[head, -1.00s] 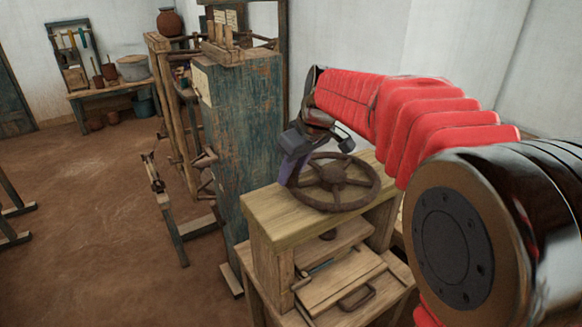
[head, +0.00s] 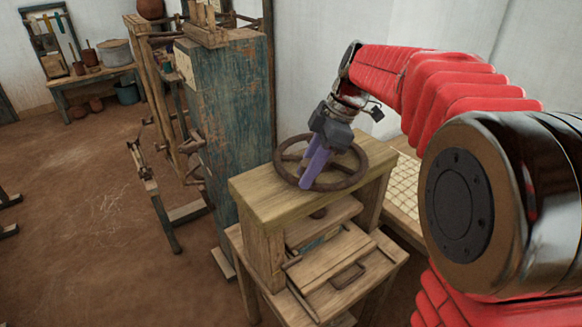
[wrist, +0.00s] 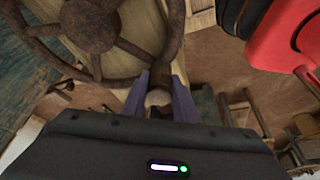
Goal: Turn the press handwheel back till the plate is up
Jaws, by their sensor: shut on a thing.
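The press handwheel (head: 354,181) is a brown, rusty spoked wheel lying flat above the press's wooden top (head: 262,205). It also shows at the top left of the wrist view (wrist: 58,58). My gripper (head: 309,180) reaches down to the wheel's near left rim with its purple fingers. In the wrist view its fingers (wrist: 160,82) close around the rim; the exact contact is partly hidden. The press plate (head: 325,222) is a wooden board below the top, under a short dark screw. A gap shows between the plate and the lower boards.
A lower board with a metal handle (head: 347,276) sits at the press front. A gridded pale surface (head: 405,190) lies behind right. Open earth floor (head: 90,210) is at left.

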